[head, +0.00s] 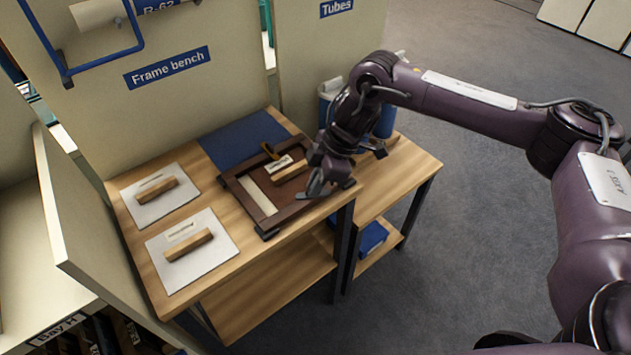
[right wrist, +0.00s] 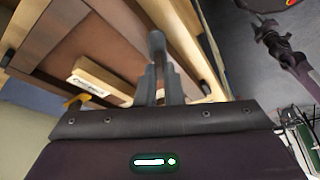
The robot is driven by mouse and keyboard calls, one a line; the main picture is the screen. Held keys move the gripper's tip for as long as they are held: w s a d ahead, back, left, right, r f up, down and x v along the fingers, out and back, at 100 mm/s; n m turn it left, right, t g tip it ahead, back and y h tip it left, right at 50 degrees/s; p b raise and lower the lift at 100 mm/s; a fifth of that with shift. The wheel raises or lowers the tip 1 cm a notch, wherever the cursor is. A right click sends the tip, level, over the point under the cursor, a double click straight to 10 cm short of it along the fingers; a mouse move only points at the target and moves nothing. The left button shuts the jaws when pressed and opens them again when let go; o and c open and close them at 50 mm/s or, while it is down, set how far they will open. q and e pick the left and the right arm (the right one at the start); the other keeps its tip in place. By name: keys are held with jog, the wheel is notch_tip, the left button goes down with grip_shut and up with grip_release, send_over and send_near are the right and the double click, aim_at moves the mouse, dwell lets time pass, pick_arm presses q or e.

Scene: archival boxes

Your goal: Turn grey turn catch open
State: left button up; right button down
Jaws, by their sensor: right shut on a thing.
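The dark wooden frame (head: 238,192) lies on the bench, with a cream strip and a light wooden block (head: 290,171) inside it. My right gripper (head: 314,192) is at the frame's right edge, pointing down. In the right wrist view its fingers (right wrist: 162,80) are shut on the grey turn catch (right wrist: 157,42), whose rounded end shows beyond the fingertips. A brass-coloured catch (head: 269,150) sits at the frame's far edge. A dark arm part of mine shows at upper right in the wrist view; its gripper is unclear.
Two white boards (head: 215,255) with wooden blocks lie on the bench at left. A blue mat (head: 235,140) is behind the frame. A blue container (head: 384,122) stands beyond my right gripper. A panel with a "Frame bench" sign (head: 167,67) stands behind. Open floor is at right.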

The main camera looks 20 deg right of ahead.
jog(key=shift+n, duration=0.3)
jog(key=shift+w+n+g+p, duration=0.1)
jog(key=shift+n+g+p, duration=0.3)
jog(key=shift+n, duration=0.2)
jog(key=shift+w+n+g+p, duration=0.1)
jog(key=shift+n+g+p, duration=0.5)
jog(key=shift+n, duration=1.3)
jog(key=c, duration=1.6)
grip_release()
jog(key=shift+o, duration=0.2)
jog(key=p+v, duration=0.1)
jog(key=v, duration=0.6)
jog(key=shift+r, duration=0.4)
